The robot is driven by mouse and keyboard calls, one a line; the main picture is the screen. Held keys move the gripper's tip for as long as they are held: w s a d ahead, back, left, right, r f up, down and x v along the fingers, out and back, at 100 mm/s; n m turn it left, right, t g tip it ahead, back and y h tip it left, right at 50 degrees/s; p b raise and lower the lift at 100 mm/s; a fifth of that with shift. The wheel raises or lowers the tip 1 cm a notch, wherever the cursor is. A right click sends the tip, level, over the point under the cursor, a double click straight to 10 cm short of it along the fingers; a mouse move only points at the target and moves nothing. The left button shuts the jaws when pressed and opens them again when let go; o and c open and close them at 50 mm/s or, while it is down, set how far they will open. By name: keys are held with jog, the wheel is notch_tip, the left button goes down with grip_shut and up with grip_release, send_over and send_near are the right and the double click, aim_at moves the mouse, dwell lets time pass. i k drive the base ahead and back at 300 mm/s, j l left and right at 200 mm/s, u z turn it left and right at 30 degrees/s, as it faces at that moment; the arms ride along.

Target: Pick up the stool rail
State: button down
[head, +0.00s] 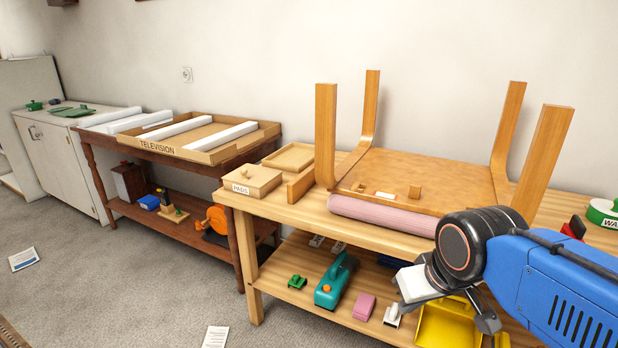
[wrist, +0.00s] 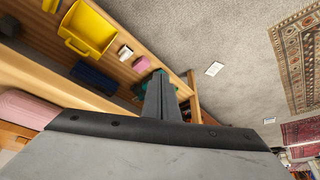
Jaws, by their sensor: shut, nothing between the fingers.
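A short wooden bar (head: 300,186), which looks like the stool rail, lies on the workbench between the box labelled PADS and the near left leg of the upturned stool (head: 420,178). My gripper (head: 452,292) is low at the right, in front of the bench's front edge, well apart from the bar. In the wrist view its fingers (wrist: 160,97) are together with nothing between them. The bar does not show clearly in the wrist view.
The PADS box (head: 250,181) and a shallow wooden tray (head: 290,157) sit beside the bar. The pink roll (head: 385,214) lies along the bench front. A teal toy (head: 336,281) and yellow bin (head: 445,325) are on the lower shelf. Floor at the left is mostly clear.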

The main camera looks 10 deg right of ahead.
aim_at(300, 184)
jog(key=i+j+u, duration=0.15)
jog(key=i+j, duration=0.3)
jog(key=j, duration=0.2)
jog(key=i+j+u, duration=0.2)
jog(key=i+j, duration=0.25)
jog(key=j, duration=0.2)
